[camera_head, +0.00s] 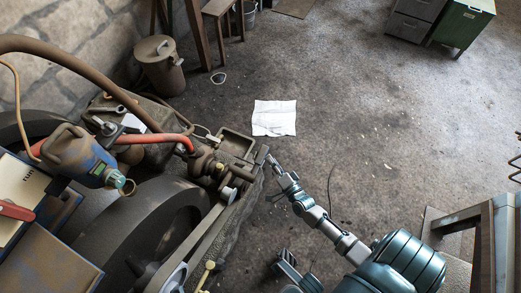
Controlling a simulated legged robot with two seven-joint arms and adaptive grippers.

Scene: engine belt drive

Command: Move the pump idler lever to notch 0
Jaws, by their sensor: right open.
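My right gripper (274,166) is at the end of the arm from the lower right. It is open, small in the view, beside a small grey upright piece (261,156) at the engine's right edge; whether they touch I cannot tell. Below it, a long grey arm (206,232) with a dark round knob (228,194) slants along the belt wheel. Another small rod with yellow ends (208,267) is lower down. Which of these is the pump idler lever I cannot tell, and no notch numbers are readable.
The engine with its large dark wheel (150,235) fills the left. A blue jug (80,155) sits on it, by a red hose (150,138). A white paper (274,118) lies on the floor. A metal bin (160,65) stands behind.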

